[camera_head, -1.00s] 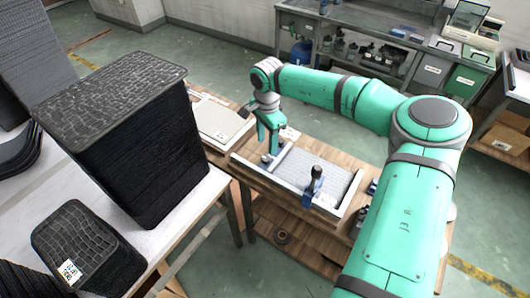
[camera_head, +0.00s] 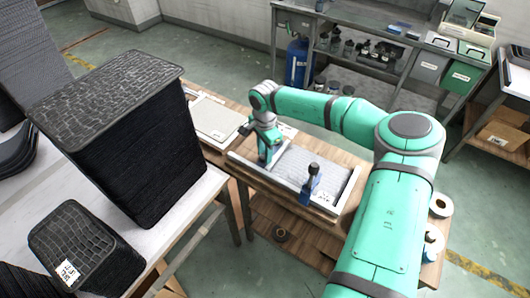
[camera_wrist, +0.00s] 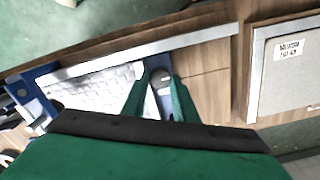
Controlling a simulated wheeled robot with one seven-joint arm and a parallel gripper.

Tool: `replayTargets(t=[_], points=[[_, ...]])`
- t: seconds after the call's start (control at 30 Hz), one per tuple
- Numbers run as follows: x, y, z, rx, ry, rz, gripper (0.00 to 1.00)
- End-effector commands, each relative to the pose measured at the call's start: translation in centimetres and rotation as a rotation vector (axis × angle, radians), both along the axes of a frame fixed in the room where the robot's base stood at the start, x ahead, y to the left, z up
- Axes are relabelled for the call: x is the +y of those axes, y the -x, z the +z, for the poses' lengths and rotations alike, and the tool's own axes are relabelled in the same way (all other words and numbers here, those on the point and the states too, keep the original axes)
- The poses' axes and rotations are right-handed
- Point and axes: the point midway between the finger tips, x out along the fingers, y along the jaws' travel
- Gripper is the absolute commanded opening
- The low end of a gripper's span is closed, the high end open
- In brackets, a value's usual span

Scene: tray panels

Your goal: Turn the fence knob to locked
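The fence knob (camera_wrist: 160,77) is a small grey round knob with a darker top, in the middle of the wrist view at the end of the pale fence by the panel. My gripper (camera_wrist: 161,82) points down over it, with one green finger on each side. The fingers look apart, and I cannot tell whether they touch the knob. In the head view my gripper (camera_head: 267,160) is at the left end of the tray (camera_head: 318,208) and hides the knob. The knob's locked or unlocked marking is not readable.
A blue clamp with a dark upright handle (camera_head: 312,178) stands at the tray's front edge; it also shows in the wrist view (camera_wrist: 30,92). A light panel (camera_head: 217,118) lies left of the tray. Tall black stacks (camera_head: 130,150) stand on the white table at left.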

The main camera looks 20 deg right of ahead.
Motion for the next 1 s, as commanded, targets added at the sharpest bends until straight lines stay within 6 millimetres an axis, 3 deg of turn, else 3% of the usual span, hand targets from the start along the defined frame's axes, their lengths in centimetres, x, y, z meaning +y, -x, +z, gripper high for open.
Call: replayTargets(t=[0.07, 0.1, 0.27, 1.0], points=[[0.2, -0.1, 0.0, -0.001, 0.002, 0.004, 0.04], [-0.6, 0.0, 0.0, -0.001, 0.002, -0.005, 0.04], [0.4, -0.2, 0.1, -0.001, 0.002, -0.001, 0.04], [0.4, 0.1, 0.0, 0.005, -0.005, -0.099, 0.04]])
